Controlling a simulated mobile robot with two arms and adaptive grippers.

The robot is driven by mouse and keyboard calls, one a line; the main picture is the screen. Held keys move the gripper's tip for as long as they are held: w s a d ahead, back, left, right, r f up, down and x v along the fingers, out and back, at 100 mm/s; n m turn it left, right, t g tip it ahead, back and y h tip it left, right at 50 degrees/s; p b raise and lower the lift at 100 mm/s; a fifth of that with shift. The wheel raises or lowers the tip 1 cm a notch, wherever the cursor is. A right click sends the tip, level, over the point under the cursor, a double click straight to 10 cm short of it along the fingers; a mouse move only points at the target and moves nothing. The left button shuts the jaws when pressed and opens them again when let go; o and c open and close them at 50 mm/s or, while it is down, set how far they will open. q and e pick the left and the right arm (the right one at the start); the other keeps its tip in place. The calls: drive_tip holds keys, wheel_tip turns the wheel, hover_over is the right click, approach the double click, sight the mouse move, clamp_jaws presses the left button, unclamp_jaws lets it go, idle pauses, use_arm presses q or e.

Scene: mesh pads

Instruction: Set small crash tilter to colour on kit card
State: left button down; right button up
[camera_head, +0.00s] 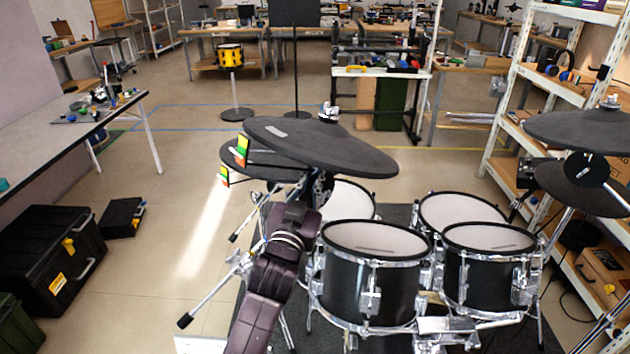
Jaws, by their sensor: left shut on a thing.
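A large dark grey crash pad (300,146) is tilted in the middle of the view, with a silver wing-nut top (328,113). Its tilter below is mostly hidden by the pad and my arm. My left gripper (320,188) is under the pad's front edge, shut on what looks like the tilter; its fingertips are largely hidden. An upper colour strip (242,151) in green, orange and red stands at the pad's left edge. A lower colour strip (224,176) shows below it. No card can be clearly read as the kit card. My right gripper is not in view.
Black drums (370,285) with white heads stand close right of my left arm. Two more pads (590,132) hang at the right by a shelf (505,125). A bench (70,140) and a black case (45,255) are at the left.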

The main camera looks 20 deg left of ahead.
use_arm(q)
drive_tip(key=c, duration=2)
unclamp_jaws()
drive_tip(key=shift+s+a+r, duration=0.1)
drive_tip(key=shift+c, duration=0.2)
drive_tip(key=s+f, duration=0.1)
drive_tip(key=s, duration=1.1)
drive_tip(key=shift+d+f, duration=0.3)
drive_tip(key=shift+f, duration=0.05)
